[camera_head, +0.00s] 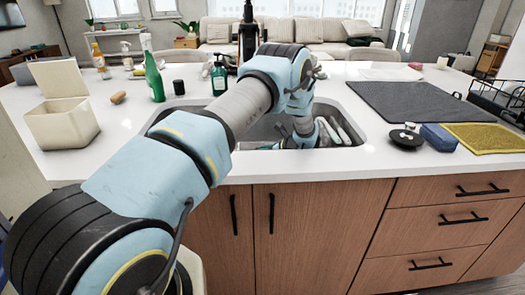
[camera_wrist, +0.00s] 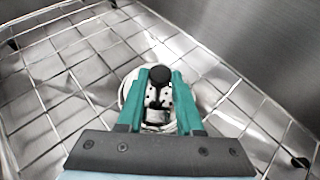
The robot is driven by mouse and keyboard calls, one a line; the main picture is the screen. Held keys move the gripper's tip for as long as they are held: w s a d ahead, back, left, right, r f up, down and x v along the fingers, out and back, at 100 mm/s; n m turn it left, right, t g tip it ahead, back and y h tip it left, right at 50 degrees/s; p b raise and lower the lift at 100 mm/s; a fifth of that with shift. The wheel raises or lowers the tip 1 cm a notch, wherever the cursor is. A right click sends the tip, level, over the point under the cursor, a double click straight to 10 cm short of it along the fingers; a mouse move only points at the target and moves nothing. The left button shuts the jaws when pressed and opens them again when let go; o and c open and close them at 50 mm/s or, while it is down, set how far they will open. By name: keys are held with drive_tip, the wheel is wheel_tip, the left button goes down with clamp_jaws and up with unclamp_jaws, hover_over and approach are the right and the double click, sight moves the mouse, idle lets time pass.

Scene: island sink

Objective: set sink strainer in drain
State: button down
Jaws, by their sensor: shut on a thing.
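My gripper (camera_wrist: 161,78) reaches down into the sink (camera_head: 352,112), seen from above in the wrist view. Its two teal fingers are shut on the sink strainer (camera_wrist: 158,96), a small metal piece with dark holes and a round black knob. The strainer is between the fingers, directly over or in the pale round drain (camera_wrist: 127,86); I cannot tell whether it touches the drain. The fingers and palm hide part of the drain. In the head view my arm and the sink's front edge hide the strainer and most of the gripper.
A wire grid (camera_wrist: 75,75) covers the sink floor around the drain. Pale items (camera_head: 343,130) show at the sink's right side. A black lid-like disc (camera_head: 406,139), a blue sponge (camera_head: 438,137) and a dark mat (camera_head: 412,108) lie right. A green bottle (camera_head: 153,78) stands left.

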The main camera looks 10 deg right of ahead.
drive_tip(key=shift+f+b, duration=1.65)
drive_tip(key=shift+b, duration=0.15)
idle(1.3)
drive_tip(key=shift+c, duration=2.4)
unclamp_jaws()
drive_tip(key=shift+s, duration=0.1)
